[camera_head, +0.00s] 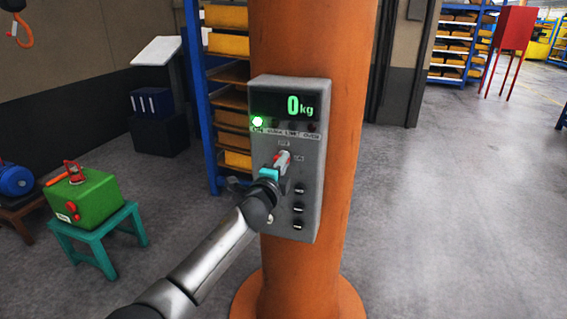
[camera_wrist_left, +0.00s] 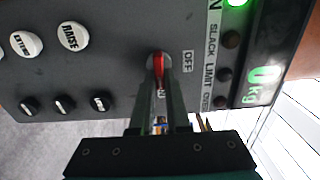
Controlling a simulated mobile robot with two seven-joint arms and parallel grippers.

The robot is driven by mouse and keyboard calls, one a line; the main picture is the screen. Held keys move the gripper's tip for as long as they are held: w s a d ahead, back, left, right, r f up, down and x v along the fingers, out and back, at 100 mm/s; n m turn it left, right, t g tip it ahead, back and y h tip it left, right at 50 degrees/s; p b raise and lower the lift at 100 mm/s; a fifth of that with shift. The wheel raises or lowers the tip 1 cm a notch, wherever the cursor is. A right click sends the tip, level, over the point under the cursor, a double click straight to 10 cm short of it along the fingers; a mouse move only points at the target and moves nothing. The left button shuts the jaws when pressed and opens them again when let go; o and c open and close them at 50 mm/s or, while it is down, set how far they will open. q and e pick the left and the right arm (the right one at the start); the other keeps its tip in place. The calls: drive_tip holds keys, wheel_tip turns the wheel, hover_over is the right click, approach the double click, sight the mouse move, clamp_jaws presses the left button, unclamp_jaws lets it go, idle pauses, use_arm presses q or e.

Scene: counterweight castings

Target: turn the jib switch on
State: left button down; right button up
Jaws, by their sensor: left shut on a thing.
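The jib switch, a red lever (camera_head: 284,156), is on the front of a grey control box (camera_head: 309,216) on an orange column. An OFF label is above it and an ON label to its right. My left gripper (camera_head: 275,173) reaches it from the lower left and is shut on the lever. In the left wrist view the red lever (camera_wrist_left: 158,66) shows between the two fingers of the gripper (camera_wrist_left: 160,98). The fingers partly cover the ON label. The display (camera_head: 284,105) reads 0 kg and a green lamp (camera_head: 257,122) is lit. My right gripper is not in view.
Several black knobs (camera_head: 298,209) sit below the switch; white buttons (camera_wrist_left: 73,36), one marked RAISE, are on the same panel. Open floor lies right of the orange column (camera_head: 347,160).

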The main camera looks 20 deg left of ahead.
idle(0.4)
use_arm(q)
drive_tip(key=c, duration=0.9)
unclamp_jaws()
drive_tip(key=s, duration=1.5)
drive_tip(key=shift+a, duration=0.3)
drive_tip(key=shift+s+f, duration=0.1)
